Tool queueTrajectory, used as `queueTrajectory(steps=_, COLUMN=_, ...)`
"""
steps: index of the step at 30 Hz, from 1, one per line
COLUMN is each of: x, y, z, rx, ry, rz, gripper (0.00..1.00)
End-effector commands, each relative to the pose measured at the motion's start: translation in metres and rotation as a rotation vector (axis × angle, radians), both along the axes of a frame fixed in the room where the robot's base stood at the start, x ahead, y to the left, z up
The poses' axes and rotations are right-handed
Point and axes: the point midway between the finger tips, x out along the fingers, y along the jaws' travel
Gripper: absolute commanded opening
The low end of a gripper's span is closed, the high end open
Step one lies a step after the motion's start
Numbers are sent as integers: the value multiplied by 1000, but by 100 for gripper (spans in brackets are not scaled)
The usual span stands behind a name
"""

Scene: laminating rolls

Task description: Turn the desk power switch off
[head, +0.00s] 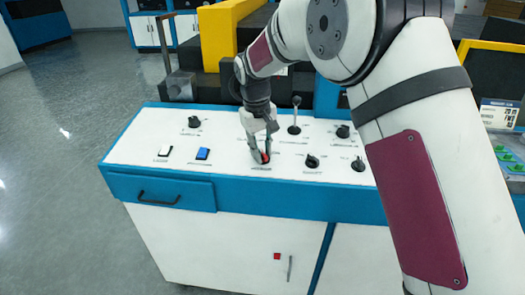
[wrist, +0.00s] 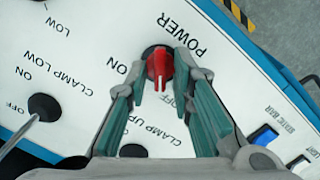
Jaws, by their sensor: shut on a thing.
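The red power knob (wrist: 158,70) sits on the white desk panel under the label POWER in the wrist view, with ON printed to its left and OFF to its lower right. Its pale pointer line points down in that view, between the two words. My gripper (wrist: 161,62) is shut on the knob, one teal finger pad on each side. In the head view my gripper (head: 262,156) reaches down onto the panel, and a little of the red knob (head: 266,157) shows between its fingers.
The desk panel (head: 222,127) carries several black knobs, a lever (head: 295,115), a white switch (head: 164,151) and a blue switch (head: 203,154). Dark machinery and a yellow block (head: 222,35) stand behind. Open floor lies left.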

Motion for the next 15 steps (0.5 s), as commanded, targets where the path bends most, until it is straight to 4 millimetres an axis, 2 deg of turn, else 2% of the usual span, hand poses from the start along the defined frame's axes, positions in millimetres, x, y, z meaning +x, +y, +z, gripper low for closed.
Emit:
queueTrajectory(steps=7, x=-1, y=1, z=0, rx=-18, ry=1, rz=113, gripper=0)
queueTrajectory(steps=15, x=-1, y=2, z=0, rx=-27, ry=1, rz=160, gripper=0)
